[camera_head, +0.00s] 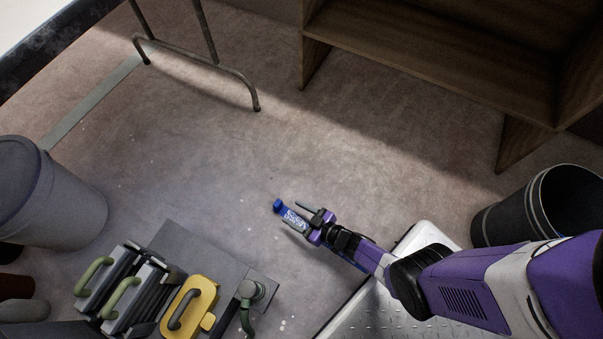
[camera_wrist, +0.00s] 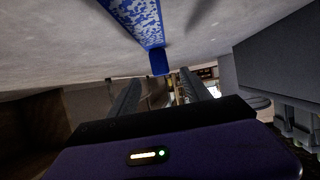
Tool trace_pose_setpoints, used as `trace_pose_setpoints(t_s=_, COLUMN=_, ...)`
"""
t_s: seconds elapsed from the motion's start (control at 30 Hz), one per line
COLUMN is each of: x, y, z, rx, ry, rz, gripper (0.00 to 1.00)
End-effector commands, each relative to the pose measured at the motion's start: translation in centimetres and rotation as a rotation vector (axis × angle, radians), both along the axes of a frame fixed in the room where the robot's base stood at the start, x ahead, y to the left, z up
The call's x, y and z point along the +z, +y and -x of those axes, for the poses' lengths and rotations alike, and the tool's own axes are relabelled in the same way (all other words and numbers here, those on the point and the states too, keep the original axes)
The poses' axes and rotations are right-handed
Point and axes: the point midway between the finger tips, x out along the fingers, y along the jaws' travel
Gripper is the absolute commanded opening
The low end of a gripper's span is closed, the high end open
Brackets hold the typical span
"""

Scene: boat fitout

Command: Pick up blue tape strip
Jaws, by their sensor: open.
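The blue tape strip (camera_head: 290,216) shows near the middle of the head view, with a white pattern and a plain blue end. It also shows in the wrist view (camera_wrist: 145,22), running from the top edge down to a plain blue end ahead of the fingers. My gripper (camera_head: 297,217) is open, its two fingers either side of the strip in the head view. In the wrist view the fingers (camera_wrist: 161,92) stand apart, with the strip's end just above the gap. I see no finger touching it. My gripper hides part of the strip; its height above the floor is unclear.
A grey bin (camera_head: 45,200) stands left, a dark bucket (camera_head: 535,212) right. Cases with green handles (camera_head: 112,290) and a yellow case (camera_head: 186,308) stand front left. A wooden shelf unit (camera_head: 430,60) and metal trestle legs (camera_head: 195,62) are at the back. The middle floor is clear.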

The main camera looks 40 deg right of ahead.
Motion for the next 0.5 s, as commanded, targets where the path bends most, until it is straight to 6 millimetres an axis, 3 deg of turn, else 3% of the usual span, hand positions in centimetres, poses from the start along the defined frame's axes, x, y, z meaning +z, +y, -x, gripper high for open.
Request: trace_pose_setpoints(t_s=0.5, x=-2.4, y=1.0, z=-5.3, rx=0.000, ry=0.000, rz=0.002, gripper=0.56)
